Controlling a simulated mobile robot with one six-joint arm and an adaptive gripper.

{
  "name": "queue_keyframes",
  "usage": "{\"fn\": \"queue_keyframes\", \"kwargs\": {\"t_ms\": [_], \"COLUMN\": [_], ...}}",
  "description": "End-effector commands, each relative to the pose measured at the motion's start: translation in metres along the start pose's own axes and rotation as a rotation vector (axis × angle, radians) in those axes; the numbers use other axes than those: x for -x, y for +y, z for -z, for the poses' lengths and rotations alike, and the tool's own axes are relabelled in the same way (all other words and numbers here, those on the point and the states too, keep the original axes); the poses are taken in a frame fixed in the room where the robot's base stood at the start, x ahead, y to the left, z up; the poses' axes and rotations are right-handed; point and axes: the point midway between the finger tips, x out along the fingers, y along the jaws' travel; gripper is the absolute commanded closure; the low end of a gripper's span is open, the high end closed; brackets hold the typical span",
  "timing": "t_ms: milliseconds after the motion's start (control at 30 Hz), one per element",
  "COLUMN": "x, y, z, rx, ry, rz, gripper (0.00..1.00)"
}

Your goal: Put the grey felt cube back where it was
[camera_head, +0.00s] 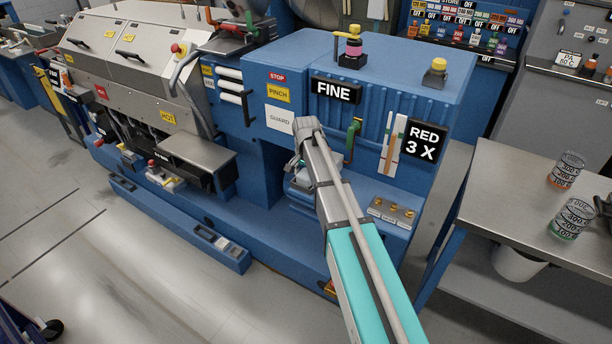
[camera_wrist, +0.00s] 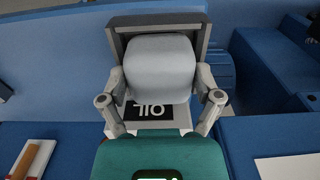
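The grey felt cube (camera_wrist: 160,68) is pale with rounded edges and sits between the two fingers of my gripper (camera_wrist: 161,80) in the wrist view. The fingers lie against its left and right sides. Beyond and around the cube is an open-looking grey box (camera_wrist: 112,40) with a dark inside and a black label reading OIL, upside down in this view. Whether the cube rests on the box or hangs over it, I cannot tell. In the head view, my arm reaches into the recess of the blue machine; the cube is hidden there.
The blue machine (camera_head: 290,60) carries signs FINE (camera_head: 336,90) and RED 3 X (camera_head: 422,142). A green handle (camera_head: 353,138) is close right of my arm. At the right, a steel table (camera_head: 500,190) holds beakers (camera_head: 567,170).

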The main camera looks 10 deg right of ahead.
Motion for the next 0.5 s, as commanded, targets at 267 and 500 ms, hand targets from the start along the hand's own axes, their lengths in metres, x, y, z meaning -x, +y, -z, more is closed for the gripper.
{"fn": "queue_keyframes", "kwargs": {"t_ms": [267,500], "x": [0.0003,0.0006], "y": [0.0000,0.0000], "z": [0.0000,0.0000], "rx": [0.000,0.000], "ry": [0.000,0.000], "rz": [0.000,0.000], "gripper": [0.00,0.00]}}
